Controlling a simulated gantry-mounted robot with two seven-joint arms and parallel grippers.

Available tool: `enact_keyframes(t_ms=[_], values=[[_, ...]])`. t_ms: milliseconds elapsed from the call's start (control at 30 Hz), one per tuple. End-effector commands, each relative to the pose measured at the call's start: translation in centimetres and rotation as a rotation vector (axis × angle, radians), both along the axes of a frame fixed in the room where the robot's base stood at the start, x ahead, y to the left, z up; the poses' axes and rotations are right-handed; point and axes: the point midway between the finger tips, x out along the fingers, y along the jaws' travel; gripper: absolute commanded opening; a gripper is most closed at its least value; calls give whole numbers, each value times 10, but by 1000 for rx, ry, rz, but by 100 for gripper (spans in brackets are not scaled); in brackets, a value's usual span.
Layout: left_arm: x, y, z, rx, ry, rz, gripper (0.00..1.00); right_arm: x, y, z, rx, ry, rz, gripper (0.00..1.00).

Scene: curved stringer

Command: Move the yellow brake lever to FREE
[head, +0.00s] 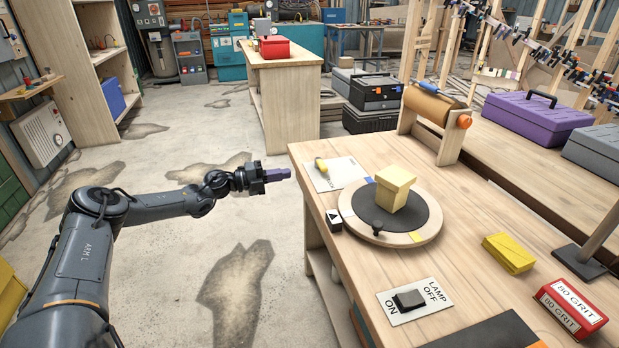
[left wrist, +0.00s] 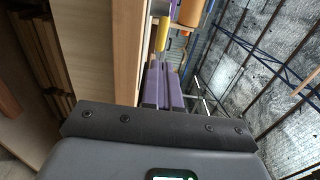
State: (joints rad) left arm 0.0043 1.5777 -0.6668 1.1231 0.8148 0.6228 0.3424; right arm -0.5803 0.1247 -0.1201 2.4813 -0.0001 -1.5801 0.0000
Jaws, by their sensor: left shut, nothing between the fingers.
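The yellow brake lever (head: 321,165) stands on a white lettered plate (head: 343,173) at the far left corner of the workbench. Its handle leans a little to the left; the lettering on the plate is too small to read. My left gripper (head: 283,174) has purple fingers, is shut and empty, and is in the air just left of the bench edge, apart from the lever. In the left wrist view the purple fingers (left wrist: 161,88) point towards the yellow lever handle (left wrist: 162,34) beyond their tips. My right gripper is not in view.
Beside the plate is a round turntable (head: 357,227) bearing a yellow block (head: 395,187). A paper roll holder (head: 440,118) stands behind. A lamp switch (head: 409,299), a yellow packet (head: 508,252) and a red grit box (head: 571,307) lie nearer. The floor left of the bench is free.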

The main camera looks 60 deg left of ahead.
Motion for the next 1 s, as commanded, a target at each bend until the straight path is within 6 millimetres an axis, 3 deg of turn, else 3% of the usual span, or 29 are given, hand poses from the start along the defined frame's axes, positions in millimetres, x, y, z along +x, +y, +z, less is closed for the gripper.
enact_keyframes(t_ms=[33, 100, 333, 600, 1000], values=[[9, -3, -5, -3, -6, -1, 0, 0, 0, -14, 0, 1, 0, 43], [19, -6, -5, -2, -8, 0, 0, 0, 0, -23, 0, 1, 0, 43], [49, -15, -2, -2, -9, -1, 0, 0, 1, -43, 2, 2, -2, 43], [72, -21, 1, -2, -6, 0, 0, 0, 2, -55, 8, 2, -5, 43], [85, -25, 0, 0, -2, 0, 0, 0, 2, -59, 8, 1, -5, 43]])
